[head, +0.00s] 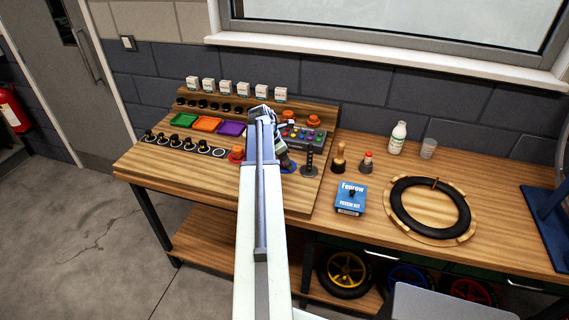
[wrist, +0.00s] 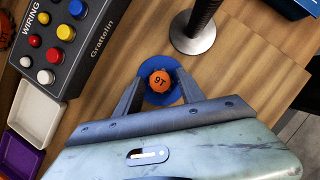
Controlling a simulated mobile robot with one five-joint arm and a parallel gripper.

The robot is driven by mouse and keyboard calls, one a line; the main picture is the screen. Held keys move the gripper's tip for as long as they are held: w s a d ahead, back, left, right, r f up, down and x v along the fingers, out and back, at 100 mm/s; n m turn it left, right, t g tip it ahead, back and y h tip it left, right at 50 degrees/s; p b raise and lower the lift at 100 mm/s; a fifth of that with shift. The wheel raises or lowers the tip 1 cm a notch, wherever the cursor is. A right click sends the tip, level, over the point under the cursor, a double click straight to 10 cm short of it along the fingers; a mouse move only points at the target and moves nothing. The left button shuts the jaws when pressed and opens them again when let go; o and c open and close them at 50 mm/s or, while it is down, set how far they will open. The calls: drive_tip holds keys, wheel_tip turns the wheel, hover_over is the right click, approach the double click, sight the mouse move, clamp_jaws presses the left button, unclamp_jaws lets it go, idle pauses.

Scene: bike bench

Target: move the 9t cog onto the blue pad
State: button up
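The orange 9t cog (wrist: 160,82), marked 9T on top, shows in the wrist view over the middle of the round blue pad (wrist: 152,99). It appears to rest on the pad. My gripper (wrist: 161,78) is open, with one finger on each side of the cog and blue showing between the cog and the fingers. In the head view my gripper (head: 287,162) reaches down over the bench, the blue pad (head: 291,169) shows only in part, and my arm hides the cog.
A black post on a grey base (wrist: 193,35) stands close right of the pad. The grey button box (wrist: 66,40) and white and purple trays (wrist: 18,157) are to the left. Orange cogs (head: 236,155) stand elsewhere on the board. A blue box (head: 347,198) and a tyre (head: 430,207) lie further right.

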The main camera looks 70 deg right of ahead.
drive_tip(key=shift+r, duration=0.1)
drive_tip(key=p+v, duration=1.1)
drive_tip(key=v, duration=0.1)
drive_tip(key=shift+r, duration=0.15)
drive_tip(key=w+a+f+m+t+y, duration=0.15)
drive_tip(key=w+a+m, duration=0.25)
drive_tip(key=w+a, duration=1.95)
drive_tip(key=w+a+m+y, duration=0.1)
drive_tip(key=w+a+m, duration=0.1)
drive_tip(key=a, duration=1.8)
drive_tip(key=w+a+m+t+y, duration=0.1)
drive_tip(key=w+a+m, duration=0.1)
drive_tip(key=a, duration=1.9)
drive_tip(key=shift+a+f+m, duration=0.15)
drive_tip(key=shift+f+m, duration=0.05)
drive_tip(key=shift+m, duration=0.7)
